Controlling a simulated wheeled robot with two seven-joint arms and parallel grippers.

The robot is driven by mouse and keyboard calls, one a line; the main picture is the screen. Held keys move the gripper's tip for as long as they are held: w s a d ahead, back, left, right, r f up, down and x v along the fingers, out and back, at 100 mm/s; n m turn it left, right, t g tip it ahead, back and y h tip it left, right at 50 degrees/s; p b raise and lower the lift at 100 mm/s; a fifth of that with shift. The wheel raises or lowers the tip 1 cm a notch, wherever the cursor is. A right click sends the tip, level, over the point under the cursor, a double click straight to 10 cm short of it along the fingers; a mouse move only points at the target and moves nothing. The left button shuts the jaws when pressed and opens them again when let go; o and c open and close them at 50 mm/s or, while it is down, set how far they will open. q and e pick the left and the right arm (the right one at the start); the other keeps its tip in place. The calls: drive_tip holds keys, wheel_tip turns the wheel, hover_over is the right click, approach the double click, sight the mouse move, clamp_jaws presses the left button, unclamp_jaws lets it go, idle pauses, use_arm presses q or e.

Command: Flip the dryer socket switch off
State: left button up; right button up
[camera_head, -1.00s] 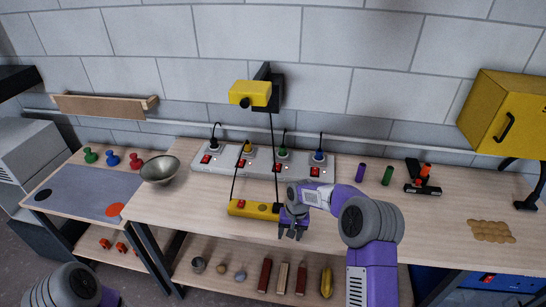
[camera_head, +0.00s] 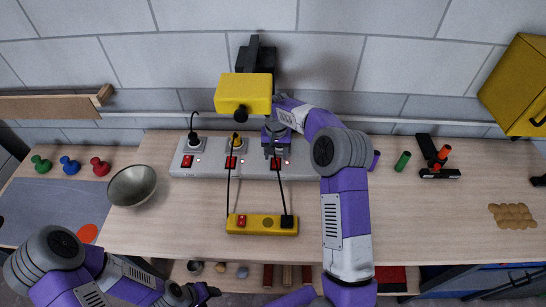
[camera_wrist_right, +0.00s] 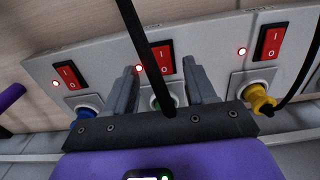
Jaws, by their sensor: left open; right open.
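A pale socket strip (camera_head: 208,166) lies along the back of the table, with a red rocker switch and a lit red lamp at each socket. I cannot tell which socket is the dryer's. My right gripper (camera_head: 277,155) is open over the strip. In the right wrist view its fingers (camera_wrist_right: 163,72) stand either side of the middle switch (camera_wrist_right: 161,58), at the green plug (camera_wrist_right: 158,101); contact is unclear. The blue plug's switch (camera_wrist_right: 68,75) is left and the yellow plug's switch (camera_wrist_right: 272,42) right. My left gripper (camera_head: 205,292) is open at the bottom front.
A black cable (camera_wrist_right: 148,55) crosses between the right fingers. A yellow box (camera_head: 262,225) lies in front of the strip, with thin cords near it. A yellow unit (camera_head: 243,93) hangs above the strip. A metal bowl (camera_head: 132,185) stands left.

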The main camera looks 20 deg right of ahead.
sight(276, 167)
drive_tip(key=shift+f, duration=2.8)
clamp_jaws()
drive_tip(key=shift+w+d+r+g+p, duration=0.1)
drive_tip(key=shift+w+r+g+p, duration=0.15)
drive_tip(key=shift+g+p, duration=0.6)
drive_tip(key=shift+w+d+g+y+p, duration=0.1)
drive_tip(key=shift+w+g+y+p, duration=0.1)
drive_tip(key=shift+g+y+p, duration=0.3)
unclamp_jaws()
